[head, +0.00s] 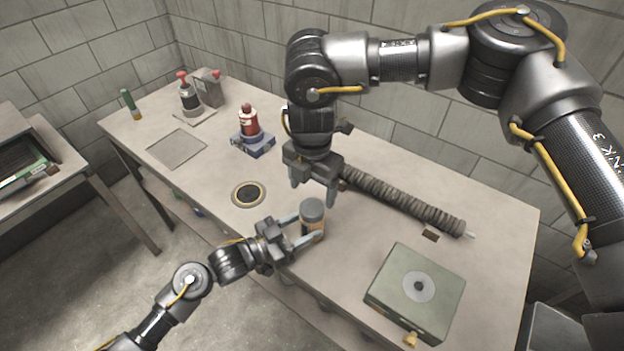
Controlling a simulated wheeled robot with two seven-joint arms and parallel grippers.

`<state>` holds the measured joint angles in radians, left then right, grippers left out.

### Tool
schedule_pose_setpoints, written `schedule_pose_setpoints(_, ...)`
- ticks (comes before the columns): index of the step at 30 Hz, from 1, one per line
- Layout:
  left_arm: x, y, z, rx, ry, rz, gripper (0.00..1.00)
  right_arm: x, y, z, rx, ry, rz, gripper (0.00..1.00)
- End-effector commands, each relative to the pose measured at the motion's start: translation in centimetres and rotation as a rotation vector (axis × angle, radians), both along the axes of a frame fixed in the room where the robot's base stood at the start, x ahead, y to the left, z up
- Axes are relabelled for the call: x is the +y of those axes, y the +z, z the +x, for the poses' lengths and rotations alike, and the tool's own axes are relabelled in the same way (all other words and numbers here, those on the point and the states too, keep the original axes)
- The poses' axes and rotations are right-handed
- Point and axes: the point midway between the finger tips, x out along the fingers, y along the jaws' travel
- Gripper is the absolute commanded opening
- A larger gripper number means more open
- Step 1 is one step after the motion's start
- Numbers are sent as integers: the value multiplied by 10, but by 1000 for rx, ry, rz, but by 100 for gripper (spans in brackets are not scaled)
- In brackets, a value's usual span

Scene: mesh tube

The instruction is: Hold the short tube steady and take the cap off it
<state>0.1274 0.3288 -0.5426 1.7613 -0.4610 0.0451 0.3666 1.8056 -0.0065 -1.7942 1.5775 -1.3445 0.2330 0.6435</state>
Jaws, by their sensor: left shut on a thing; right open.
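The short tube (314,233) stands upright near the front edge of the table, with an orange-brown band on its side. Its grey cap (312,208) sits on top. My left gripper (309,229) comes in from the left, low down, and is shut on the tube's body below the cap. My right gripper (312,194) points down from above, just over the cap. Its fingers are open, one to each side, and it holds nothing. Whether its fingertips are level with the cap is hard to tell.
A ribbed mesh tube (405,207) lies behind to the right. A green box (416,290) with a round disc is at the front right. A red bottle (249,121) on a blue base stands at the back left. A ringed disc (249,194) lies left of the tube.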

Motion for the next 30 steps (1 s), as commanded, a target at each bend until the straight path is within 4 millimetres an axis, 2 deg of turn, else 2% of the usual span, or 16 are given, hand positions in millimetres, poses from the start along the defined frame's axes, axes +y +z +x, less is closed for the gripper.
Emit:
schedule_pose_setpoints(3, 0, -2, -1, 2, -1, 2, 0, 0, -20, -1, 2, 1, -1, 73)
schedule_pose_setpoints(10, 0, -2, -1, 3, -1, 3, 0, 0, -49, -1, 1, 2, 0, 73)
schedule_pose_setpoints(15, 0, -2, -1, 3, -1, 3, 0, 0, -58, 0, 0, 2, 1, 73)
schedule_pose_setpoints(23, 0, -2, -1, 4, -1, 2, 0, 0, -60, 0, 0, 2, 2, 73)
schedule_pose_setpoints(30, 0, -2, -1, 3, -1, 3, 0, 0, -59, 0, 0, 2, 2, 43)
